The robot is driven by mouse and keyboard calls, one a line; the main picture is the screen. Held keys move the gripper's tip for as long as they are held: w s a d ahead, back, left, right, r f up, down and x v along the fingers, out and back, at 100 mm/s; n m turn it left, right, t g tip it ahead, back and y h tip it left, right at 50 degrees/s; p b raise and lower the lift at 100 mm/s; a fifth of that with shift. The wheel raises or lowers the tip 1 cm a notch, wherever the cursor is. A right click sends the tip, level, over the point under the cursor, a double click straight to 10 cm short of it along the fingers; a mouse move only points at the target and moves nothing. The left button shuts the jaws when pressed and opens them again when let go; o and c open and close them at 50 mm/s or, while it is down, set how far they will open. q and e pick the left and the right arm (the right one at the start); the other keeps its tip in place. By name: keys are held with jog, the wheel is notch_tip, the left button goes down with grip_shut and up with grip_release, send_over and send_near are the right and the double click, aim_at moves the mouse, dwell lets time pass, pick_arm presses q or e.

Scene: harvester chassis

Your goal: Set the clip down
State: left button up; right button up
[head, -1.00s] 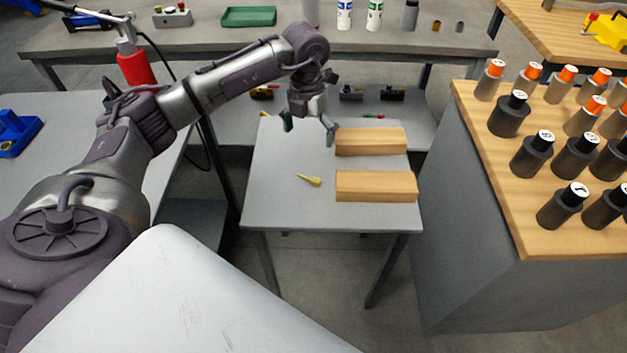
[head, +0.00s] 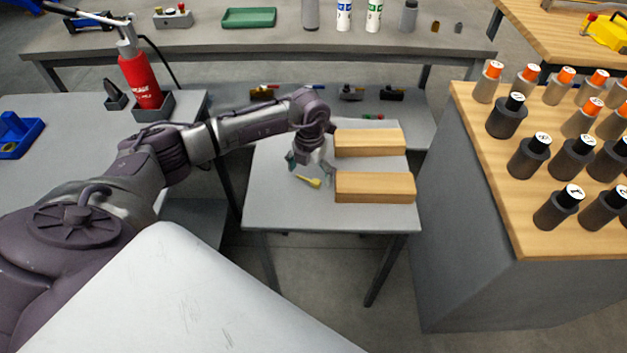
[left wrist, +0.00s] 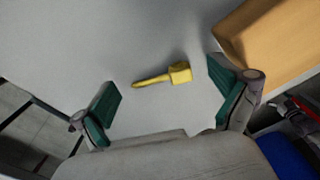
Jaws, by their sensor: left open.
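The clip (head: 311,183) is a small yellow piece with a thin tapered end and a blocky end. It lies on the small grey table (head: 290,212), left of the wooden blocks. In the left wrist view the clip (left wrist: 163,76) lies flat, between and a little beyond the fingertips, touching neither. My left gripper (head: 311,165) is open and empty, low over the table at the clip. Its green-padded fingers are spread wide in the left wrist view (left wrist: 165,92). My right gripper is not in view.
Two wooden blocks, the far one (head: 369,142) and the near one (head: 375,187), lie just right of the gripper. A wooden-topped stand (head: 495,183) with several dark and orange-capped cylinders is at the right. The table's front left is clear.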

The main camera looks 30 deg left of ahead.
pick_arm(q)
jog(key=shift+f, duration=0.25)
jog(key=c, duration=1.1)
jog(key=shift+r, duration=0.1)
jog(key=shift+c, duration=0.2)
jog(key=shift+r, duration=0.1)
